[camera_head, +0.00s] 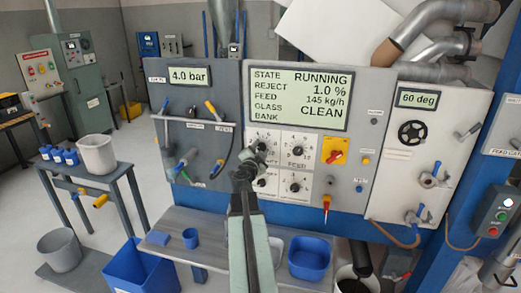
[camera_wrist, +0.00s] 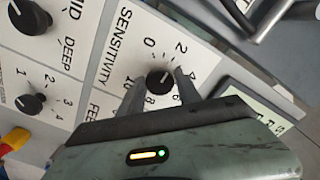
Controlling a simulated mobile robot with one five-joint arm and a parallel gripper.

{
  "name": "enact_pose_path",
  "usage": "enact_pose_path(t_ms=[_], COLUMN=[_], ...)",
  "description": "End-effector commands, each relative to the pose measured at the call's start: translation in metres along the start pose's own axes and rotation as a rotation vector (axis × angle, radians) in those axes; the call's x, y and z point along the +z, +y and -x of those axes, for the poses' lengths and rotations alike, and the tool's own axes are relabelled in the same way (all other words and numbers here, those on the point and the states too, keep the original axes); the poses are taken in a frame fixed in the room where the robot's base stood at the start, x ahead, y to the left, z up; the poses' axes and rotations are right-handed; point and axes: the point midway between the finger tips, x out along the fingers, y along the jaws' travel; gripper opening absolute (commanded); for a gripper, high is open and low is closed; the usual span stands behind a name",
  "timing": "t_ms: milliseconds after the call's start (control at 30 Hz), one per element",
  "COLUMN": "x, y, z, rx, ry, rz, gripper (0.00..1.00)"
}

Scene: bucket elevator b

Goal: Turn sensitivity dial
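The sensitivity dial is a black knob (camera_wrist: 160,78) on a white plate marked SENSITIVITY, with a scale from 0 to 10. My gripper (camera_wrist: 158,88) has one finger on each side of this knob in the wrist view. The fingers stand apart with the knob between their tips; whether either touches it, I cannot tell. A short white mark shows on the knob, pointing toward the upper right of the wrist picture. In the head view my gripper (camera_head: 257,150) is at the upper left dial plate and largely covers that dial.
Other black dials sit close by, one marked DEEP (camera_wrist: 30,16) and one numbered 1 to 4 (camera_wrist: 31,103). The display (camera_head: 299,98) is above the dials. A red and yellow switch (camera_head: 334,150) is to their right. A grey shelf (camera_head: 215,228) is below.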

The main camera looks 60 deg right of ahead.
Motion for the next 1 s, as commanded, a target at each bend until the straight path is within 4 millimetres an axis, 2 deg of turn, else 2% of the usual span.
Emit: enact_pose_path(t_ms=[33, 100, 133, 533, 567, 600, 1000], x=[0.0001, 0.0001, 0.0001, 0.0004, 0.0004, 0.0004, 0.0008], y=[-0.0001, -0.0001, -0.0002, -0.0006, -0.0006, -0.0006, -0.0007], z=[0.0001, 0.0001, 0.0001, 0.0001, 0.0002, 0.0001, 0.0045], rx=[0.0, 0.0, 0.0, -0.001, -0.001, -0.001, 0.0], ry=[0.0, 0.0, 0.0, -0.001, -0.001, -0.001, 0.0], rz=[0.0, 0.0, 0.0, -0.057, -0.057, -0.057, -0.057], gripper=[0.23, 0.04, 0.0, 0.0, 0.46, 0.57, 0.59])
